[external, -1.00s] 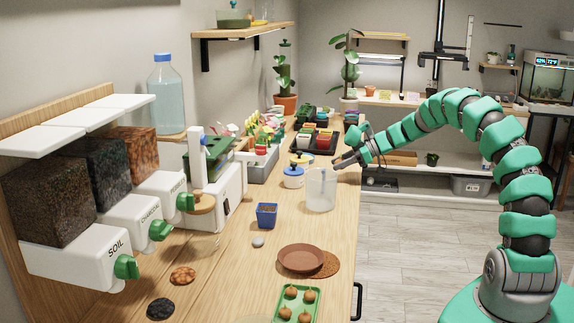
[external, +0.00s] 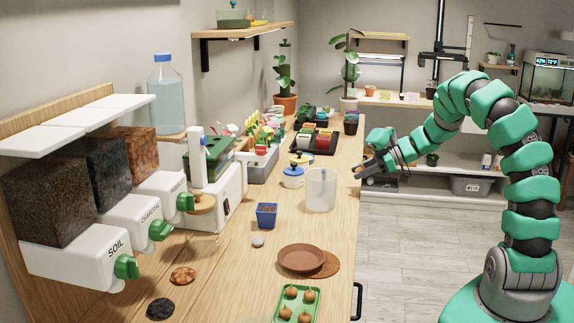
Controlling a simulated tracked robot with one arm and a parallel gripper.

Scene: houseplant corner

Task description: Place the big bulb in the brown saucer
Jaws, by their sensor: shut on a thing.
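The brown saucer (external: 301,259) lies empty on the wooden bench, partly over a round cork mat. Several brown bulbs (external: 309,296) sit in a green tray (external: 316,304) at the bottom of the picture, in front of the saucer. I cannot tell which bulb is the big one.
A clear beaker (external: 320,190), a blue-lidded jar (external: 293,177) and a blue pot (external: 266,215) stand behind the saucer. A pale stone (external: 257,242) lies to its left. Dispensers (external: 135,222) line the left side. The aisle to the right of the bench is clear.

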